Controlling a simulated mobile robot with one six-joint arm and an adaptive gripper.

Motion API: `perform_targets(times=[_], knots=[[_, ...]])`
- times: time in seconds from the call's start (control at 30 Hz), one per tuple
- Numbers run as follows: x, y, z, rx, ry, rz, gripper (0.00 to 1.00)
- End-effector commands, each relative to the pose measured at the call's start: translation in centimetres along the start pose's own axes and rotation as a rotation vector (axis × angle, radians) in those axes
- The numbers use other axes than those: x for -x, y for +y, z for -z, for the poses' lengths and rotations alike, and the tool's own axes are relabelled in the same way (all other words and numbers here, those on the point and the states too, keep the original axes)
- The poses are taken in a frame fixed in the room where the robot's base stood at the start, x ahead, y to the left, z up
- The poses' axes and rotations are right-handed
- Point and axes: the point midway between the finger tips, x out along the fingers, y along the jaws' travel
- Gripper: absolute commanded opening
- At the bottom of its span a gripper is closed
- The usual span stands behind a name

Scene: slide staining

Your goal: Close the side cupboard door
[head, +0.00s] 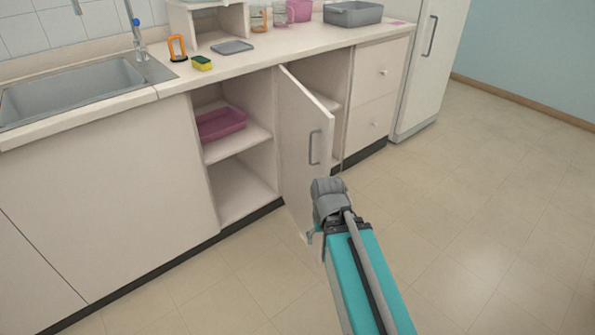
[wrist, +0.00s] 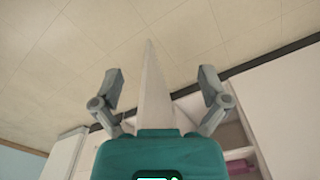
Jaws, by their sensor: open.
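The side cupboard door (head: 303,150) is a pale panel that stands ajar, swung out over the floor. Its grey bar handle (head: 315,147) is on the face toward the head camera. Part of the cupboard's inside shows behind the door's far edge. In the wrist view the door (wrist: 153,95) appears as a narrow wedge between my fingers. My gripper (wrist: 160,80) is open, with one finger on each side of the door in that view and a visible gap to each. In the head view my arm mostly hides the gripper, near the door's lower front part.
An open shelf bay with a pink tub (head: 221,123) is left of the door. Drawers (head: 378,90) and a white fridge-like cabinet (head: 430,65) stand to the right. The counter holds a sink (head: 75,90), a sponge (head: 201,63) and a grey bin (head: 352,14). The floor at right is clear.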

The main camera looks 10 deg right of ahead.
Motion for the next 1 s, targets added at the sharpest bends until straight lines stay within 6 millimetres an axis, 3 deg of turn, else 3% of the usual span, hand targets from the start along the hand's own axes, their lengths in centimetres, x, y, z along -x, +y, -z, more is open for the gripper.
perform_targets(times=[0.07, 0.27, 0.47, 0.77, 1.0], knots=[[0.0, 0.0, 0.1, 0.001, 0.0, -0.004, 0.75], [-0.5, 0.3, 1.1, 0.019, -0.008, -0.066, 0.38], [-1.2, 0.9, 3.5, 0.061, -0.023, -0.238, 0.0], [-0.6, 1.2, 8.7, 0.134, -0.027, -0.604, 0.0], [1.5, -0.3, 13.0, 0.171, 0.0, -0.902, 0.0]])
